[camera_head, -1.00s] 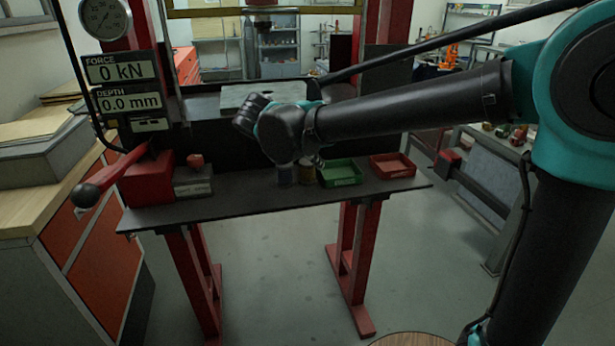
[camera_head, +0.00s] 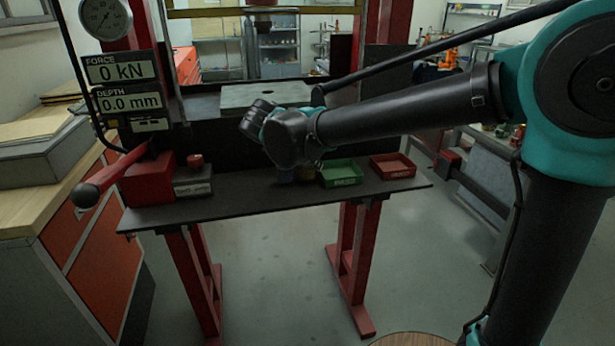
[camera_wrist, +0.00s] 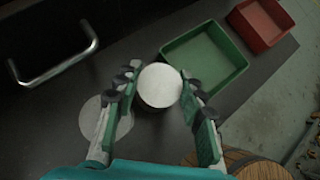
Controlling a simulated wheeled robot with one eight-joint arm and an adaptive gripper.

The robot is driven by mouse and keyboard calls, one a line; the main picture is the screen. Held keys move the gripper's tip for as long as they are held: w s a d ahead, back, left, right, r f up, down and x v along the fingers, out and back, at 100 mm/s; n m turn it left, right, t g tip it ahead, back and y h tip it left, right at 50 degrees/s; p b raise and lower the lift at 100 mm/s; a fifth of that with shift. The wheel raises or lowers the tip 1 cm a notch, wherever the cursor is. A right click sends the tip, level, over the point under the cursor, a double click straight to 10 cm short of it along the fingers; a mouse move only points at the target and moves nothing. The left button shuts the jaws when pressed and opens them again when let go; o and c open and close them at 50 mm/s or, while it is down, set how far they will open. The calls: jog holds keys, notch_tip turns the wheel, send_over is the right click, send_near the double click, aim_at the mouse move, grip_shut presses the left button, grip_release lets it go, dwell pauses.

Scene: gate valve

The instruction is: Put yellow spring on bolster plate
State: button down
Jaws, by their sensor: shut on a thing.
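My gripper (camera_wrist: 159,76) is shut around a round piece with a pale flat top (camera_wrist: 160,86) in the wrist view. Its place beside the green tray matches the yellow spring (camera_head: 307,174), which shows only as a sliver in the head view. Its sides are hidden in the wrist view. A blue piece (camera_head: 284,177) stands to its left, mostly hidden by my arm. The bolster plate (camera_head: 240,99) is a grey slab with a dark hole, higher and farther back on the press. My fingers are hidden in the head view.
A green tray (camera_head: 342,182) and a red tray (camera_head: 392,174) stand right of the spring on the dark shelf (camera_head: 250,202). A metal handle (camera_wrist: 62,66) shows in the wrist view. A red box with a lever (camera_head: 147,187) stands at the left.

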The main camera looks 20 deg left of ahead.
notch_tip(320, 180, up, 20)
dwell(0.9)
